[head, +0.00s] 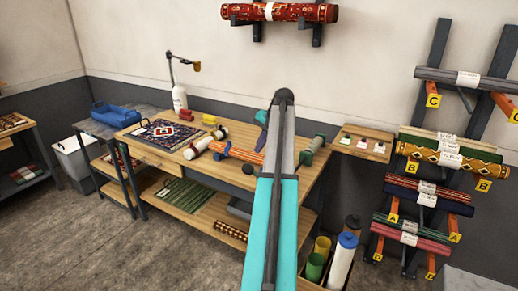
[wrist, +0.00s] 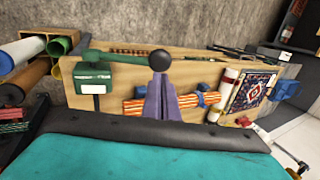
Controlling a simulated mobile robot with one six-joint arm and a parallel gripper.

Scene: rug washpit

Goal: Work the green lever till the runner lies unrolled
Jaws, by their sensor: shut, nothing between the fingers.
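My gripper (wrist: 160,82) shows in the wrist view as purple fingers, shut and empty, over the bench. A green lever (wrist: 115,57) reaches from a green housing (wrist: 92,80) with a white label toward a black ball knob (wrist: 160,60), right at my fingertips; I cannot tell whether they touch. The orange striped runner (wrist: 205,99) lies across the bench, still a roll as far as I can see, partly hidden behind my fingers. In the head view the runner (head: 243,154) shows left of my arm, and my gripper (head: 262,118) is mostly hidden by it.
The wooden bench (head: 150,155) also holds a patterned rug (head: 168,134), a white roll (head: 205,140) and a spray bottle (head: 180,98). A small shelf with cards (head: 362,145) is at the right. A labelled rack (head: 437,60) and upright rolls (head: 342,255) stand at the right.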

